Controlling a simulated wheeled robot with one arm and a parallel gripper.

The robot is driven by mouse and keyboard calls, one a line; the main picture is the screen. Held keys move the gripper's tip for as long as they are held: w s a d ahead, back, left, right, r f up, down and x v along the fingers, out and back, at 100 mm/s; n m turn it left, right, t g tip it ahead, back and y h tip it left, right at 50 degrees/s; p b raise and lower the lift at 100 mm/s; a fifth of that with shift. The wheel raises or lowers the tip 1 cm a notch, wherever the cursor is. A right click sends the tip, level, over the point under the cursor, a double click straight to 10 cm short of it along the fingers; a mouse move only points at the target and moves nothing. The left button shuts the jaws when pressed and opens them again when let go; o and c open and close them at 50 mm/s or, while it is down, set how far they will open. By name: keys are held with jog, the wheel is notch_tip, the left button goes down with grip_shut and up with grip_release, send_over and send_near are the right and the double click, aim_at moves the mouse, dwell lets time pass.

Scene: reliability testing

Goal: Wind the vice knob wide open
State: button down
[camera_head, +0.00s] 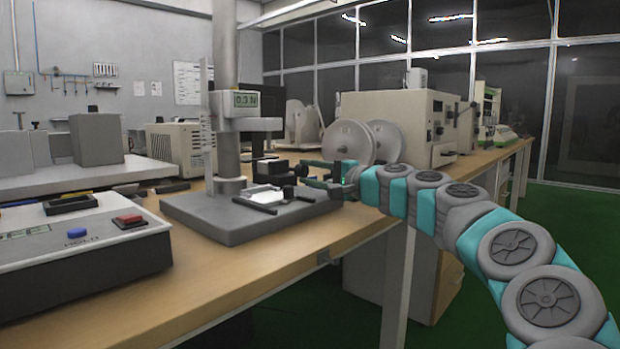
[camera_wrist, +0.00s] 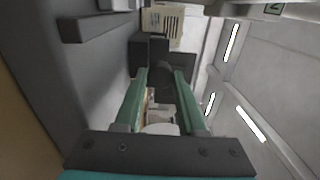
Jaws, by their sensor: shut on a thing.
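The vice (camera_head: 270,169) is a set of small dark blocks on the grey base plate (camera_head: 215,222) of the test stand. My gripper (camera_head: 304,172) reaches in from the right at the vice's right side. In the wrist view, the green fingers of my gripper (camera_wrist: 161,76) lie on either side of the dark round vice knob (camera_wrist: 163,73) and are shut on it. Dark vice blocks (camera_wrist: 138,52) show just beyond the knob. In the head view the fingers largely hide the knob. The gap between the vice jaws cannot be made out.
A control box (camera_head: 85,255) with blue and red buttons is at the front left. A beige machine with grey discs (camera_head: 349,142) stands behind my gripper.

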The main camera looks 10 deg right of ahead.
jog(key=shift+n, duration=0.5)
jog(key=c, duration=0.5)
grip_release()
jog(key=v, duration=0.6)
jog(key=shift+s+d+r+p, duration=0.1)
jog(key=shift+s+d+p, duration=0.1)
jog(key=shift+s+p, duration=0.1)
jog(key=shift+s+d, duration=0.35)
jog(key=shift+s, duration=0.1)
